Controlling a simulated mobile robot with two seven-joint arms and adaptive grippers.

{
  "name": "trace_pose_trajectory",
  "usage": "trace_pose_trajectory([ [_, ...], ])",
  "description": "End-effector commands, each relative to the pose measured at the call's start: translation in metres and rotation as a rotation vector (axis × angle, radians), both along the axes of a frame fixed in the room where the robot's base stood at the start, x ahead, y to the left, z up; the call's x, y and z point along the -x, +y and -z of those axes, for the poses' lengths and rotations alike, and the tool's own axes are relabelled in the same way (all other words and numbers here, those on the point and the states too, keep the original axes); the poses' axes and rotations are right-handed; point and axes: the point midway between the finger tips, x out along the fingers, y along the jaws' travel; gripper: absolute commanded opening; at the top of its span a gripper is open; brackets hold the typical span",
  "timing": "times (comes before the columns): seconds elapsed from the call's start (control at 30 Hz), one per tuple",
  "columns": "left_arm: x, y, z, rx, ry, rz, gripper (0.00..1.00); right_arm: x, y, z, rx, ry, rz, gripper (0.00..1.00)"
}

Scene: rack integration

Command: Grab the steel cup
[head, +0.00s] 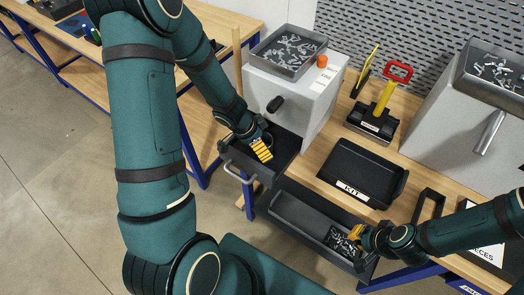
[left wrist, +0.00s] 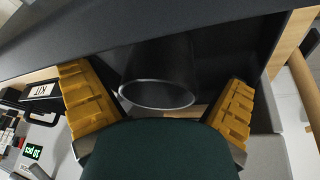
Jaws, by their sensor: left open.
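The steel cup (left wrist: 158,65) shows in the left wrist view as a dark, round body with a bright rim, inside the dark open drawer. My left gripper (head: 261,150) reaches down into that drawer in the head view. In the left wrist view its two yellow fingers stand wide apart, one on each side of the cup, with no clear contact. In the head view I cannot make out the cup at the gripper. My right gripper (head: 356,234) is at the right end of the lower tray; its finger opening is too small to judge.
The upper drawer (head: 237,160) is pulled out of a white cabinet (head: 297,98). A tray of screws (head: 290,50) and an orange cap (head: 322,61) sit on top. A black KIT tray (head: 362,172) lies on the wooden bench. Below is a long dark tray (head: 290,212) with small parts.

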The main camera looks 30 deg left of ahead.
Motion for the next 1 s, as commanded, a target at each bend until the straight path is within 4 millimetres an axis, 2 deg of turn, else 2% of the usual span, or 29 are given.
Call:
trace_pose_trajectory([
  [0.03,-0.0019,-0.0012,0.0083,0.000,0.000,0.000,1.00,-0.0003,0.0003,0.0073,0.001,0.000,0.000,0.00],
  [0.1,-0.0034,-0.0023,0.0118,-0.001,-0.001,0.001,1.00,-0.0004,0.0004,0.0102,0.002,-0.001,0.001,0.00],
  [0.4,-0.0045,-0.0033,0.0122,-0.001,-0.001,0.001,1.00,-0.0005,0.0004,0.0101,0.002,-0.001,0.001,0.00],
  [0.47,-0.0045,-0.0033,0.0121,-0.001,-0.001,0.001,0.82,-0.0005,0.0003,0.0102,0.002,-0.001,0.001,0.00],
  [0.6,-0.0043,-0.0033,0.0121,0.000,0.000,0.001,0.33,-0.0004,0.0004,0.0103,0.002,-0.001,0.001,0.00],
  [0.63,-0.0043,-0.0033,0.0121,0.000,0.000,0.001,0.27,-0.0004,0.0004,0.0103,0.002,-0.001,0.001,0.00],
  [1.0,-0.0045,-0.0034,0.0116,0.000,0.000,0.001,0.27,-0.0002,0.0003,0.0100,0.002,0.000,0.000,0.00],
])
